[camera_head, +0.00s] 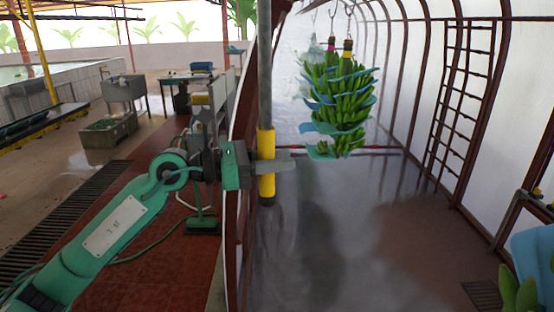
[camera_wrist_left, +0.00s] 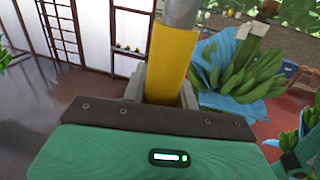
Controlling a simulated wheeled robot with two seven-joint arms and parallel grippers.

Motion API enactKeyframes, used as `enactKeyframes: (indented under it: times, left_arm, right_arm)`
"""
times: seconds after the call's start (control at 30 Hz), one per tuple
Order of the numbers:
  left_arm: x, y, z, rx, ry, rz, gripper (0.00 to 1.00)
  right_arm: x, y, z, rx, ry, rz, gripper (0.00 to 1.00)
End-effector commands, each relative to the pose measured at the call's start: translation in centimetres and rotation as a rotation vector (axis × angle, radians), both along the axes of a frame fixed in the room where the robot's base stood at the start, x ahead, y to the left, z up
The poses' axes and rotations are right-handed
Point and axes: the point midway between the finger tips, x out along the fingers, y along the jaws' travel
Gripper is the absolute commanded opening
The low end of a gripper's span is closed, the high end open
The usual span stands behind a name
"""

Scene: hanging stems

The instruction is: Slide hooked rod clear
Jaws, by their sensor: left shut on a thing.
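The rod (camera_head: 265,75) is a grey upright pole with a yellow sleeve (camera_head: 266,180) on its lower part. It stands upright in the middle of the head view, and its upper end runs out of the frame, so no hook shows. My left gripper (camera_head: 270,163) is shut on the yellow sleeve. In the left wrist view the grey rod (camera_wrist_left: 182,12) and its yellow sleeve (camera_wrist_left: 170,62) run down between the two fingers of my left gripper (camera_wrist_left: 162,92). The sleeve's lower end is hidden there behind the gripper body. My right gripper is in neither view.
Green banana bunches (camera_head: 338,100) with blue sheets hang from hooks right of the rod. A dark ladder frame (camera_head: 460,100) stands by the right wall. More bananas (camera_head: 516,292) and a blue sheet (camera_head: 535,255) are at the lower right. The grey floor (camera_head: 350,235) is clear.

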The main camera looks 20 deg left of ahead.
Motion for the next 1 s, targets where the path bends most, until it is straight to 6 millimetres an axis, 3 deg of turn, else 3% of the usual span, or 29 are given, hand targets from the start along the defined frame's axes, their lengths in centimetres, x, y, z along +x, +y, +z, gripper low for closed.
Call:
enactKeyframes:
  times: [0.17,0.7,1.0]
  left_arm:
    - [-0.2,1.5,-0.6,0.002,0.001,0.005,0.00]
    - [-2.5,9.8,-0.7,0.001,0.000,0.008,0.00]
    - [-3.6,12.8,-0.2,0.000,0.000,0.003,0.00]
  right_arm:
    - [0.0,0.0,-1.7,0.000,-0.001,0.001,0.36]
    - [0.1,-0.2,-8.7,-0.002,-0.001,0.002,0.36]
    - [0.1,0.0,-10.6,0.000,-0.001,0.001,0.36]
